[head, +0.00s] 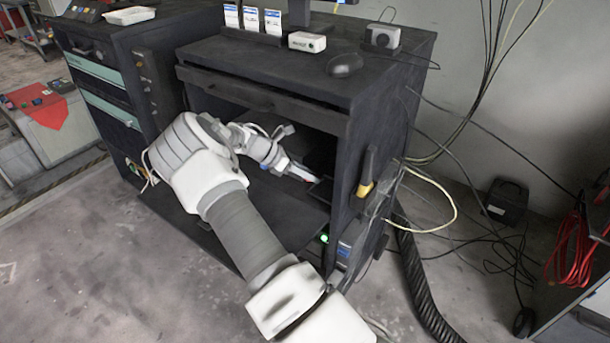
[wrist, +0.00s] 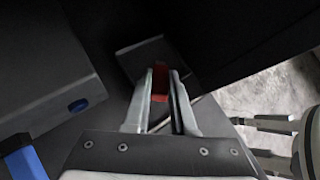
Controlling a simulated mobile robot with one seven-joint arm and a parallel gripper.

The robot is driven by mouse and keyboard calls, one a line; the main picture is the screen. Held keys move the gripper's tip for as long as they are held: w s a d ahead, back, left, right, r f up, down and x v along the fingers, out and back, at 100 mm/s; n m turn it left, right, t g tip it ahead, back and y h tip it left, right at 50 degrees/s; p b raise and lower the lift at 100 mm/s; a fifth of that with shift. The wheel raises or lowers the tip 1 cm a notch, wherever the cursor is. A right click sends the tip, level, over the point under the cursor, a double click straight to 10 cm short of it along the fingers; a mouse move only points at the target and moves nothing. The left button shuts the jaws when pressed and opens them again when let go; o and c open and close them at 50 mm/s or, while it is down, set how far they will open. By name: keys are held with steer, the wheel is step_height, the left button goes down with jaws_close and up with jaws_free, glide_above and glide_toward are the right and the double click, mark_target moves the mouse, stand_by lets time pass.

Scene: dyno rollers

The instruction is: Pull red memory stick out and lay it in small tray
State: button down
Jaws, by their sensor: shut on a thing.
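The red memory stick (wrist: 159,84) shows between my fingertips in the wrist view. My gripper (wrist: 163,80) is shut on it. In the head view my gripper (head: 303,174) is inside the open compartment of the dark cabinet, near its right wall. A dark flat block (wrist: 146,52) lies just beyond the fingertips; I cannot tell whether the stick is still seated in it. A small white tray (head: 130,16) sits on top of the left cabinet, far from my gripper.
The dark cabinet (head: 345,95) encloses my forearm under a shelf and beside its right wall. A mouse (head: 344,65) and small boxes stand on top. Cables and a black hose (head: 412,270) run along the right side. Open floor lies at front left.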

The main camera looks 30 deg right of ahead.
steer(key=b, duration=0.3)
glide_above(326, 191)
step_height(326, 191, down, 3)
steer(key=shift+s+d+r, duration=0.1)
steer(key=shift+d+r, duration=0.05)
steer(key=shift+r, duration=0.05)
steer(key=shift+f, duration=0.85)
steer(key=c, duration=0.7)
jaws_free()
steer(key=p+v, duration=0.1)
steer(key=v, duration=1.1)
steer(key=shift+p, duration=0.3)
